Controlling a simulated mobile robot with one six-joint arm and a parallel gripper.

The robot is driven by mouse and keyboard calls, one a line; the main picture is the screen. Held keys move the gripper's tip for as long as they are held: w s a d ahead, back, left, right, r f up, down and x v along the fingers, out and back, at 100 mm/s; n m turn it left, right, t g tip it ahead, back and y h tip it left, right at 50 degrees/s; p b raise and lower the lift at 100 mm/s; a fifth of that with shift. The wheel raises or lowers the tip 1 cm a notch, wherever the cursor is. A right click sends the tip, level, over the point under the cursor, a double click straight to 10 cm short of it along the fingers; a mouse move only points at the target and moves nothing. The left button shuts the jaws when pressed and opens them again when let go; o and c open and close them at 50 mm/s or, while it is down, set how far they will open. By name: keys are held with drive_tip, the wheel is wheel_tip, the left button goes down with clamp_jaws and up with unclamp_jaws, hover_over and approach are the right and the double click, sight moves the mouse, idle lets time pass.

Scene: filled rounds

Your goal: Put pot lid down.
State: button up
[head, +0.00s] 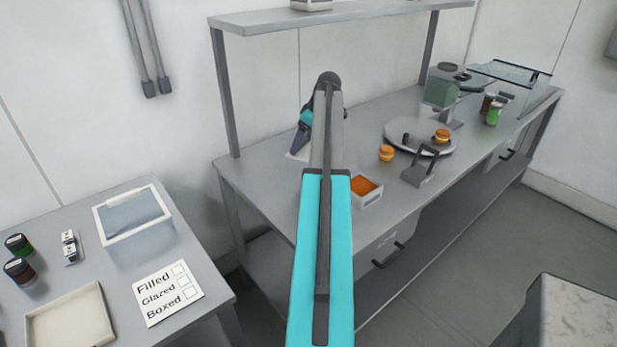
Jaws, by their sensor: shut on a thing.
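My arm reaches up the middle of the picture over the back counter (252,160). My gripper (302,138) is mostly hidden at the arm's far end, beside a dark purple, tapered shape. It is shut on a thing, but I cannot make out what. A pale flat piece (293,156) shows on the counter just below it. I cannot make out a separate pot lid. A greenish see-through pot (440,90) with a dark top stands toward the right of the counter, well apart from my gripper.
An orange-filled box (366,193), an orange-brown round (386,153), a dark-handled block (419,172) and a round grey plate (397,127) bearing another round stand right of my arm. A shelf (330,16) spans above. A side table (215,288) is at left.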

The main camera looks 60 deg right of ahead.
sight(305, 150)
drive_tip(key=shift+f, duration=0.1)
drive_tip(key=shift+f+p, duration=1.1)
drive_tip(key=shift+f, duration=1.95)
wheel_tip(305, 150, down, 2)
drive_tip(key=shift+p, duration=0.55)
drive_tip(key=shift+f, duration=0.85)
drive_tip(key=shift+f, duration=0.15)
drive_tip(key=o, duration=1)
